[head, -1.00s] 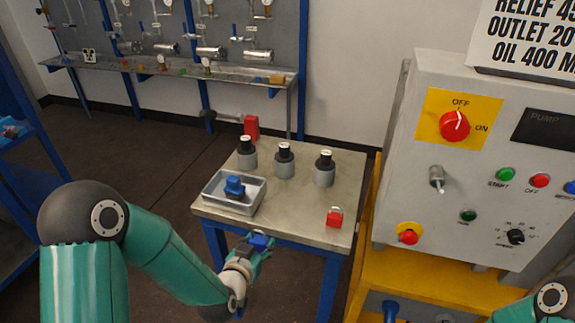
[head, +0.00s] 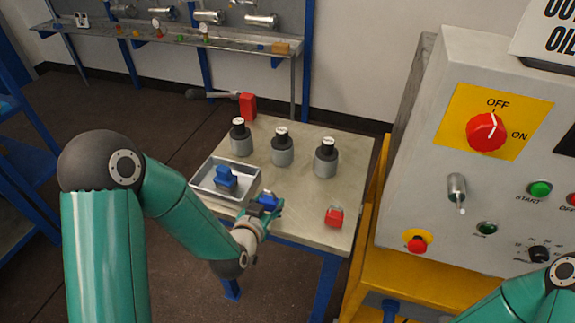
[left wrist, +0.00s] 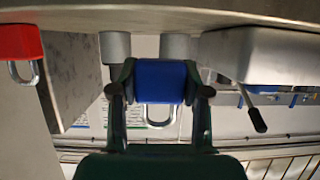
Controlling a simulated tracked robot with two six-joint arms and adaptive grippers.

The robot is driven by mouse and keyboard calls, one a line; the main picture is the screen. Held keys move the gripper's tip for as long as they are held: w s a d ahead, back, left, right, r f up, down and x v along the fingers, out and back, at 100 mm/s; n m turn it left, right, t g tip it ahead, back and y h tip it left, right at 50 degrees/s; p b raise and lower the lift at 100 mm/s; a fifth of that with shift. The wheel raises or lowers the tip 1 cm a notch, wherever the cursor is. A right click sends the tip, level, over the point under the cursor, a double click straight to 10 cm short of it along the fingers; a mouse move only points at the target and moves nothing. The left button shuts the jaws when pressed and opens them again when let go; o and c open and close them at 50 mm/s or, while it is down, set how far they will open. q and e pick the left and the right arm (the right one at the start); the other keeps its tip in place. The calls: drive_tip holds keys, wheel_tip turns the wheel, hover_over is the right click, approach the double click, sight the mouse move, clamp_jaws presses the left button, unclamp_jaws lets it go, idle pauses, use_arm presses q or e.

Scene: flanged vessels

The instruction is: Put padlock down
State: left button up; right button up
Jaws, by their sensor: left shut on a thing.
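My left gripper (head: 265,207) is shut on a blue padlock (head: 269,199) at the front edge of the small table (head: 297,206), just right of the grey tray's front corner. In the left wrist view the blue padlock (left wrist: 160,82) sits between the two fingers (left wrist: 160,92), with its metal shackle showing below the body. I cannot tell whether the padlock touches the table. A red padlock (head: 334,217) is on the table to the right; it also shows in the left wrist view (left wrist: 18,44). My right gripper is out of view.
The grey tray (head: 248,193) holds a blue object (head: 226,178). Three grey flanged vessels (head: 282,149) stand behind. A red item (head: 248,106) with a dark handle lies at the back. A control panel (head: 418,190) rises at right. Tabletop between vessels and red padlock is bare.

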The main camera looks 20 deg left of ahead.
use_arm(q)
drive_tip(key=shift+w+a+r, duration=0.2)
drive_tip(key=shift+w+a, duration=0.05)
drive_tip(key=shift+w, duration=0.05)
drive_tip(key=w+d+r+b, duration=0.15)
drive_tip(key=r+b, duration=0.25)
drive_tip(key=r, duration=0.4)
drive_tip(key=w+d+r+b, duration=0.1)
drive_tip(key=d+r+b, duration=0.1)
drive_tip(key=r+b, duration=0.35)
drive_tip(key=f+b, duration=0.2)
drive_tip(key=f, duration=0.2)
drive_tip(key=f+b, duration=0.3)
drive_tip(key=f, duration=0.1)
drive_tip(key=f+b, duration=0.3)
drive_tip(key=f, duration=0.1)
drive_tip(key=shift+w+a+f, duration=0.15)
drive_tip(key=shift+w+f, duration=0.1)
drive_tip(key=shift+f, duration=0.05)
drive_tip(key=shift+f+b, duration=1.35)
drive_tip(key=shift+f, duration=0.9)
drive_tip(key=shift+f, duration=0.15)
drive_tip(key=o, duration=1.2)
